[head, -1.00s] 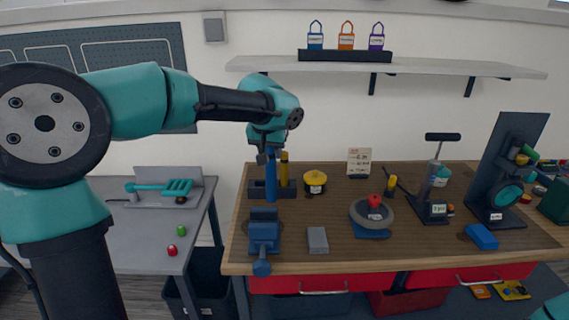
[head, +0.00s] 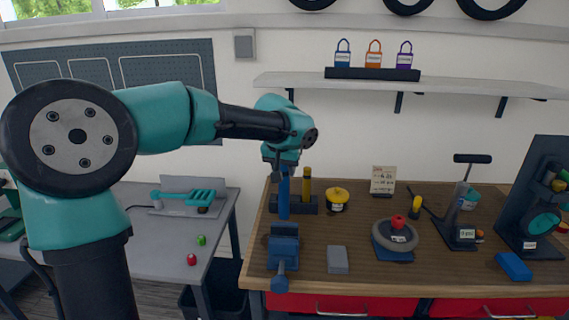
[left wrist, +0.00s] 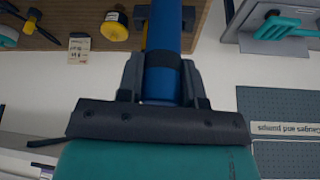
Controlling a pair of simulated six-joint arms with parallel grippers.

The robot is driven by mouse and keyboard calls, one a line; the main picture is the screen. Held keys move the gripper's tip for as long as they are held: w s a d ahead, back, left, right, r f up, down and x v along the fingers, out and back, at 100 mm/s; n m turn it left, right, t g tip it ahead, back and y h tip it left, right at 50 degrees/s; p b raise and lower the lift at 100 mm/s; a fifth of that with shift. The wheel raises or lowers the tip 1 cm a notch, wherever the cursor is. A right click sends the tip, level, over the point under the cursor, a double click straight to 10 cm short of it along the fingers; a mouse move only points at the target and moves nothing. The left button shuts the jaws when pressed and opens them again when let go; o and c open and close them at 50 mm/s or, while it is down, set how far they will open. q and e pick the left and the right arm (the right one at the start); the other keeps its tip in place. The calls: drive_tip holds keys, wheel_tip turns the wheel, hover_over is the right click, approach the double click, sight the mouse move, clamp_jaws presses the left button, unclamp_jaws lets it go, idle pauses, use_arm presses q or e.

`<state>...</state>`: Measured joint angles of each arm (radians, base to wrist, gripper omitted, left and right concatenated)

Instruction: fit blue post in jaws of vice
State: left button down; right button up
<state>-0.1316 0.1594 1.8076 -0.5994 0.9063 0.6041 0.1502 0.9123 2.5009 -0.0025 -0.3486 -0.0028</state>
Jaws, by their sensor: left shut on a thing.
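The blue post (head: 284,194) hangs upright from my left gripper (head: 283,166), which is shut on its upper part. In the left wrist view the blue post (left wrist: 163,60) runs between the two fingers of the left gripper (left wrist: 162,82). The blue vice (head: 283,246) sits at the front left of the wooden bench, its handle toward the front edge. In the head view the post's lower end shows above and behind the vice, apart from it. Whether the post touches the dark holder (head: 310,205) behind it is hard to tell. My right gripper is not in view.
A yellow post (head: 306,185) stands in the dark holder. A grey block (head: 337,260) lies right of the vice. A yellow-lidded pot (head: 337,197) and a grey ring with a red knob (head: 398,222) stand further right. A grey side table (head: 165,245) is at left.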

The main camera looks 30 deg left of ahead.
sight(284, 201)
use_arm(q)
drive_tip(key=shift+f, duration=5.5)
idle(0.4)
drive_tip(key=c, duration=0.7)
unclamp_jaws()
drive_tip(key=v, duration=1.7)
drive_tip(key=shift+s, duration=0.25)
